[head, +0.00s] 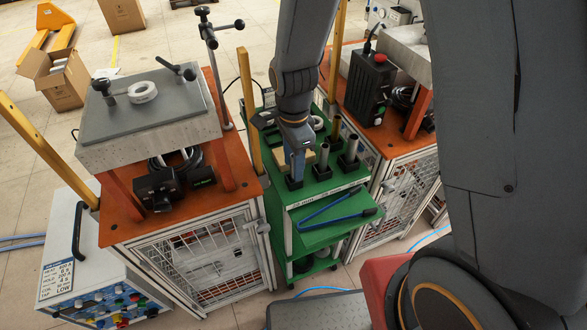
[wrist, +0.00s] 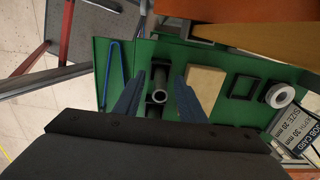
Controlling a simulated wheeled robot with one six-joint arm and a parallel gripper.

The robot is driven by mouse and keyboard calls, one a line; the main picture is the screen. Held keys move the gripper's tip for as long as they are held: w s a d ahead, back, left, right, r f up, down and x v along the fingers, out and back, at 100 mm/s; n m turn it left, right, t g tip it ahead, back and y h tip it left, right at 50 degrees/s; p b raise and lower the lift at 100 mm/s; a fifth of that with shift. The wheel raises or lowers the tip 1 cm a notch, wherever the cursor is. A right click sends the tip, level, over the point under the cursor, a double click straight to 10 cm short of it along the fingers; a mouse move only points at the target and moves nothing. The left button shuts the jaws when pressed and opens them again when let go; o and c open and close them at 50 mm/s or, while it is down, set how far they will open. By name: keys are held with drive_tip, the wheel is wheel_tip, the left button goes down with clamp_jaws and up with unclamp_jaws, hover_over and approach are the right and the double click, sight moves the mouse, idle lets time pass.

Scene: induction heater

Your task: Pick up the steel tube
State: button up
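A grey steel tube (wrist: 160,77) stands in a black holder on the green trolley top. In the wrist view its open end shows between my two blue fingers, with a gap on each side. My gripper (head: 296,168) points down over the trolley (head: 322,190); it is open and empty. In the head view steel tubes stand in black holders just right of my gripper, one near it (head: 323,156) and one further right (head: 351,149). My fingers hide part of the holder below them. I cannot tell how far the fingertips are above the tube.
Orange benches stand at left (head: 120,225) and right (head: 395,145), close to the trolley.

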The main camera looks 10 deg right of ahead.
drive_tip(key=shift+f, duration=0.2)
clamp_jaws()
drive_tip(key=shift+r, duration=0.15)
wheel_tip(320, 180, up, 17)
drive_tip(key=p, duration=0.5)
drive_tip(key=shift+r, duration=0.15)
idle(1.0)
